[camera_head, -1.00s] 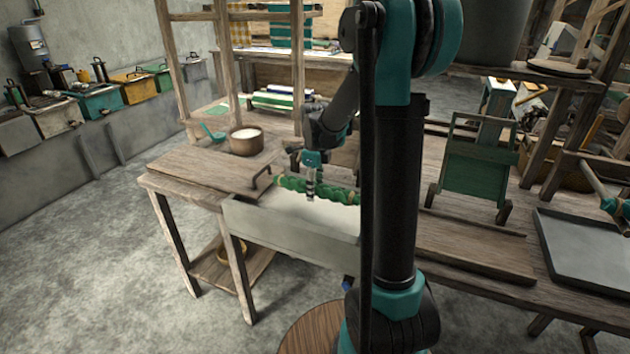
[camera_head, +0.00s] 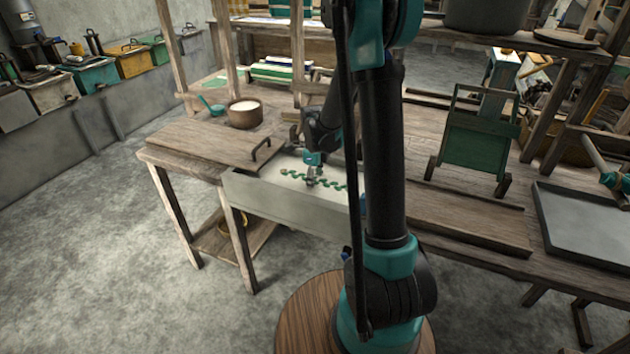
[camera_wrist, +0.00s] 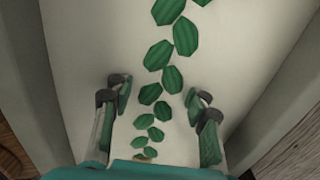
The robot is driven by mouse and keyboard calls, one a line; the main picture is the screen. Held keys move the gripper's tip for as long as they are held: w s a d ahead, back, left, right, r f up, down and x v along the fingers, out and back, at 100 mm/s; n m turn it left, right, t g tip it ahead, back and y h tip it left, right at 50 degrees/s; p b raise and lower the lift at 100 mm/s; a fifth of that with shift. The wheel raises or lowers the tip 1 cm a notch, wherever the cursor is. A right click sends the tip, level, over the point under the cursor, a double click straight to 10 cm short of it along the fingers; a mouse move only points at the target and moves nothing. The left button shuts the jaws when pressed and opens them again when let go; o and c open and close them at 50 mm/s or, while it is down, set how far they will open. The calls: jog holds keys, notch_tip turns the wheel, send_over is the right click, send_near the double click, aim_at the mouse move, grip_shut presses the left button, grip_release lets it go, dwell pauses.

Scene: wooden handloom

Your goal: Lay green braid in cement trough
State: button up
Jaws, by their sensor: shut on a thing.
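The green braid (camera_head: 294,174) lies lengthwise inside the pale cement trough (camera_head: 285,212). Only a row of separate green patches shows above the whitish surface in the trough, so the rest of the braid looks sunk in it. My gripper (camera_head: 311,183) is down inside the trough, shut on the braid near its middle. In the wrist view the fingers of my gripper (camera_wrist: 160,97) stand on both sides of the braid (camera_wrist: 172,78), between the trough walls. The braid's right end is hidden behind my arm in the head view.
A wooden board with a dark handle (camera_head: 261,149) lies left of the trough. A brown pot (camera_head: 244,113) stands behind it. A green frame (camera_head: 478,155) and a grey tray (camera_head: 595,235) are on the bench at right.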

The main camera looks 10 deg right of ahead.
jog(key=o, duration=1)
jog(key=shift+o, duration=0.2)
